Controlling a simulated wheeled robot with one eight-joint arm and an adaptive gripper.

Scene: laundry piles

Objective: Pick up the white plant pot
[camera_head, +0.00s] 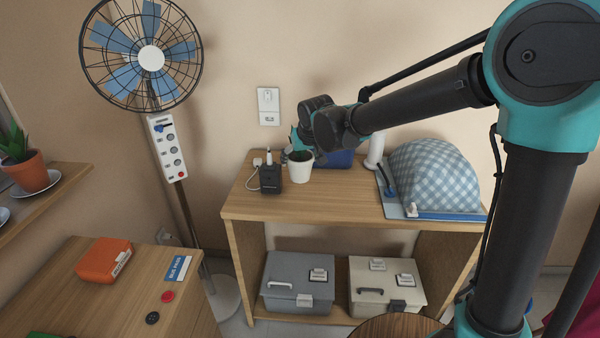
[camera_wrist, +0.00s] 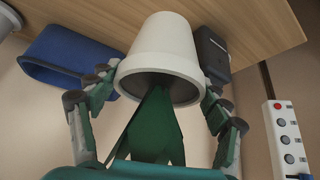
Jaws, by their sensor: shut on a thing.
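The white plant pot (camera_head: 299,171) is at the top of the wooden shelf unit, near its left part. Its base appears at or just above the top board; I cannot tell whether it touches. In the wrist view the pot (camera_wrist: 165,50) shows with its dark opening towards the camera and green leaf-like shapes in front of the opening. In the head view my gripper (camera_head: 299,149) is over the pot and partly hidden by my arm.
A black device (camera_head: 270,178) stands close left of the pot, and a blue container (camera_head: 335,159) behind right. A checkered cloth dome (camera_head: 432,175) fills the right of the top board (camera_head: 330,200). The front of the board is clear. A fan (camera_head: 151,58) stands left.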

